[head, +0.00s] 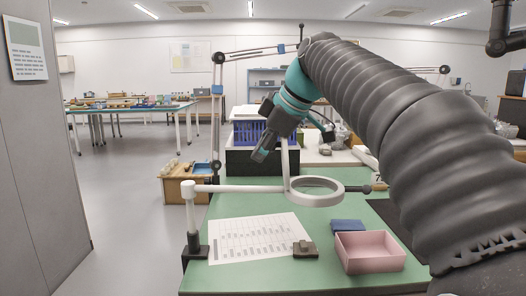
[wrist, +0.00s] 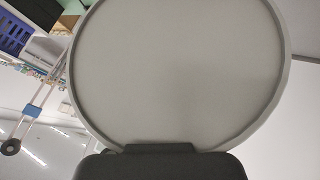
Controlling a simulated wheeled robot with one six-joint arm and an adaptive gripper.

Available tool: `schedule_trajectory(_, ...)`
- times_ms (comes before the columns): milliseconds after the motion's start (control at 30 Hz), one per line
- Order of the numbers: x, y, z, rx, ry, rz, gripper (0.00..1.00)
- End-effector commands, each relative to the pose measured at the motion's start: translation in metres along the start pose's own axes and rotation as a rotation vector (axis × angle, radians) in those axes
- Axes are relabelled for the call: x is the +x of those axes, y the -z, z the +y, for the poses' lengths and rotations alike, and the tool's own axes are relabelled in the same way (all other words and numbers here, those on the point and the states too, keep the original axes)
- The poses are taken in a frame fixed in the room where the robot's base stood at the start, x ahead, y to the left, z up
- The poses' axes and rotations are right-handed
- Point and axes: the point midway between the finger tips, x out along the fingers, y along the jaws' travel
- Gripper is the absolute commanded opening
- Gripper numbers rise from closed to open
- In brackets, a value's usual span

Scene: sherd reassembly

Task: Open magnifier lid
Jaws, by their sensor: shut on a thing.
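The magnifier ring (head: 316,199) is a pale round frame on a white arm (head: 240,188) that runs from a post at the left of the green table. Its lid (head: 285,165) shows nearly edge-on in the head view, standing about upright at the ring's left side. In the wrist view the lid (wrist: 180,75) is a large grey disc with a raised rim, filling most of the picture. My gripper (head: 261,155) is beside the lid, above the magnifier arm. Dark finger parts (wrist: 160,163) meet the disc's lower rim in the wrist view. The exact grip is partly hidden.
A printed sheet (head: 255,238) lies on the green table (head: 225,280) below the magnifier. A small grey-brown block (head: 303,249), a blue pad (head: 348,226) and a pink tray (head: 371,265) are to its right. A dark box with a blue crate (head: 249,133) stands behind.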

Motion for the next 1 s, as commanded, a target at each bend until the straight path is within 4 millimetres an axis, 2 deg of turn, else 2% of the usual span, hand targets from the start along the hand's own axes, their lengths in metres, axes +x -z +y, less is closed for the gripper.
schedule_trajectory(200,-0.0052,0.0057,0.0008,-0.005,-0.011,0.013,0.00)
schedule_trajectory(233,-0.0055,0.0060,0.0009,-0.005,-0.012,0.013,0.28)
schedule_trajectory(333,-0.0053,0.0047,0.0012,-0.003,-0.011,0.011,0.53)
schedule_trajectory(867,-0.0037,0.0012,0.0013,0.000,-0.008,0.005,0.54)
schedule_trajectory(1000,-0.0090,0.0013,0.0016,0.000,-0.009,0.005,0.54)
